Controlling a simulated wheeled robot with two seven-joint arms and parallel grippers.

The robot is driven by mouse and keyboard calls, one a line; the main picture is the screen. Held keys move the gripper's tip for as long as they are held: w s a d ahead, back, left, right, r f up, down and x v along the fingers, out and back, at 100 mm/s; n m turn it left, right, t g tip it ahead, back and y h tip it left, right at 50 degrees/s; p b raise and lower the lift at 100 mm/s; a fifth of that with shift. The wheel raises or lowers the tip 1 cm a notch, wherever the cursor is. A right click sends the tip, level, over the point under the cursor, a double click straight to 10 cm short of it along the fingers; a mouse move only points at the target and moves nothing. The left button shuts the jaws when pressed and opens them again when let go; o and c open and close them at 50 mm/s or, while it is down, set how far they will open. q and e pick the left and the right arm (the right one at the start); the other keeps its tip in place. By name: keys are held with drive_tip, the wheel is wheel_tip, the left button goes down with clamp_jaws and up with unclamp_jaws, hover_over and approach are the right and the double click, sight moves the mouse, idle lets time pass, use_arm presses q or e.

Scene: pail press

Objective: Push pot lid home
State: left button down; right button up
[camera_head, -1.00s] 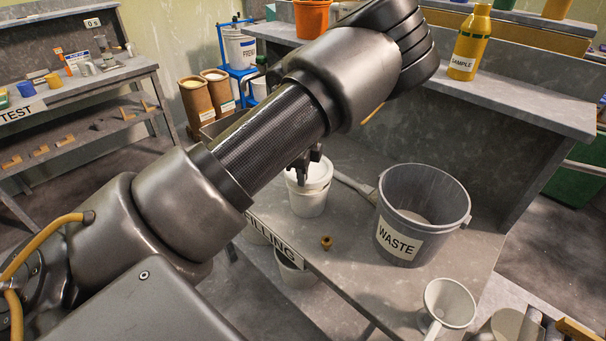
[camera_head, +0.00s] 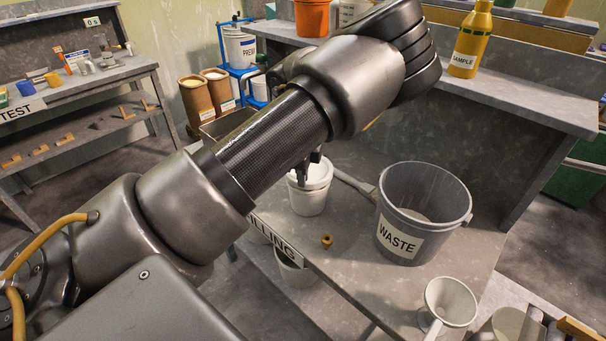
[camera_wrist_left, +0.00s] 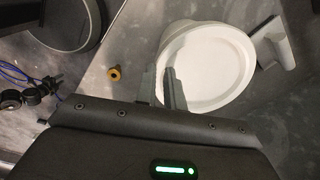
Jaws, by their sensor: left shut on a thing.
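The white pot (camera_head: 307,203) stands upright on the filling bench. Its white lid (camera_head: 319,174) lies on top, partly hidden by my gripper. In the left wrist view the round lid (camera_wrist_left: 218,68) shows from above with a raised rim. My left gripper (camera_head: 313,158) is at the pot's top, mostly hidden behind my forearm. In the left wrist view its fingers (camera_wrist_left: 160,72) are close together at the lid's left edge, shut on the lid. How fully the lid is seated cannot be told. My right gripper is not in view.
A grey waste bucket (camera_head: 425,190) stands right of the pot. A small brass-coloured part (camera_head: 327,241) lies in front, and a white funnel-like vessel (camera_head: 450,303) is at the front right. A pale-handled tool (camera_head: 352,183) lies between pot and bucket.

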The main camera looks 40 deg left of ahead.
use_arm(q)
drive_tip(key=shift+f+b, duration=0.75)
drive_tip(key=shift+f, duration=0.45)
drive_tip(key=c, duration=1.4)
unclamp_jaws()
drive_tip(key=shift+o, duration=0.2)
drive_tip(key=shift+o, duration=1.3)
drive_tip(key=shift+r, duration=0.15)
wheel_tip(320, 180, up, 8)
drive_tip(key=p, duration=0.6)
